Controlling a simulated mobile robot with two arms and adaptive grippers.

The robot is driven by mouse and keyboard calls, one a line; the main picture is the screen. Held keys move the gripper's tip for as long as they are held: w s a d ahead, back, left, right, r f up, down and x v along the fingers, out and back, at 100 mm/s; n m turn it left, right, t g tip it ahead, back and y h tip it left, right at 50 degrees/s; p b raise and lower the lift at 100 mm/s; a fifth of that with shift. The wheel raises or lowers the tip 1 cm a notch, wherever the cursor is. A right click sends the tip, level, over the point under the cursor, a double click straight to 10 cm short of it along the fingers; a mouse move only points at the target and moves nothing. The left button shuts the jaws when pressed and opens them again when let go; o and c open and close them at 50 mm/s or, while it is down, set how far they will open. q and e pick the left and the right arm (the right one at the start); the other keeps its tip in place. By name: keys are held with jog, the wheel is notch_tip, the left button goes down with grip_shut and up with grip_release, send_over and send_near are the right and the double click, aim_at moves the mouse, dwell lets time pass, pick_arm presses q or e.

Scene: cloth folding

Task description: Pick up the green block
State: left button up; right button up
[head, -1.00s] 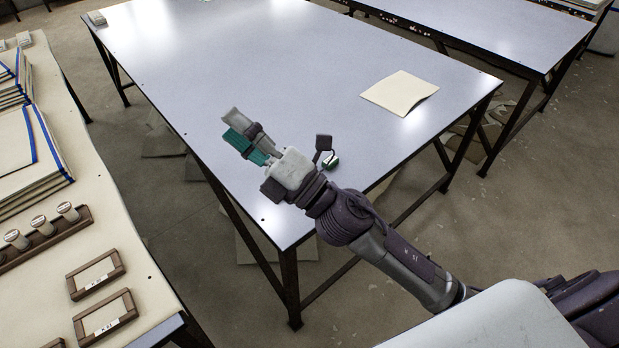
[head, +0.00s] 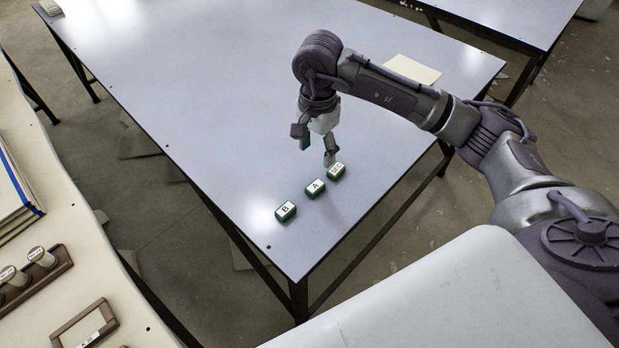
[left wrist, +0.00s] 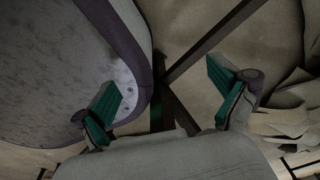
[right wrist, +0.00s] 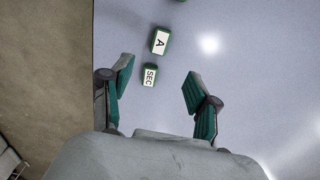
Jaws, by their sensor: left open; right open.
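Three green blocks with white labelled tops sit in a slanting row near the table's front corner: B (head: 286,211), A (head: 315,188) and SEC (head: 337,171). My right gripper (head: 317,155) points down above the SEC end of the row, open and empty. In the right wrist view, SEC (right wrist: 149,75) and A (right wrist: 159,41) lie ahead of the open fingers (right wrist: 157,85), SEC closer to the left finger; a third block is cut off at the top edge. My left gripper (left wrist: 172,80) shows only in its wrist view, open and empty.
The blocks stand on a pale table (head: 200,110), mostly clear. A cream sheet (head: 413,69) lies behind my right arm. At the left, another table holds a wooden rack (head: 35,280), a small frame (head: 85,325) and blue-edged sheets (head: 15,195).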

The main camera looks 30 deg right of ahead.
aim_at(316, 185)
jog(key=f, duration=0.1)
jog(key=s+f, duration=0.1)
jog(key=f, duration=0.1)
jog(key=shift+f, duration=0.3)
jog(key=f, duration=0.2)
jog(key=shift+w+f, duration=0.25)
jog(key=shift+f, duration=0.15)
jog(key=shift+a+f, duration=0.1)
jog(key=shift+f, duration=0.15)
jog(key=shift+f+p, duration=0.35)
jog(key=shift+f, duration=0.3)
jog(key=f, duration=0.3)
jog(key=shift+w+f, duration=0.2)
jog(key=shift+f, duration=0.3)
jog(key=c, duration=0.9)
pick_arm(q)
jog(key=s, duration=0.2)
jog(key=s+r, duration=0.1)
jog(key=shift+s+g, duration=0.3)
jog(key=shift+s, duration=0.1)
pick_arm(e)
jog(key=shift+c, duration=0.7)
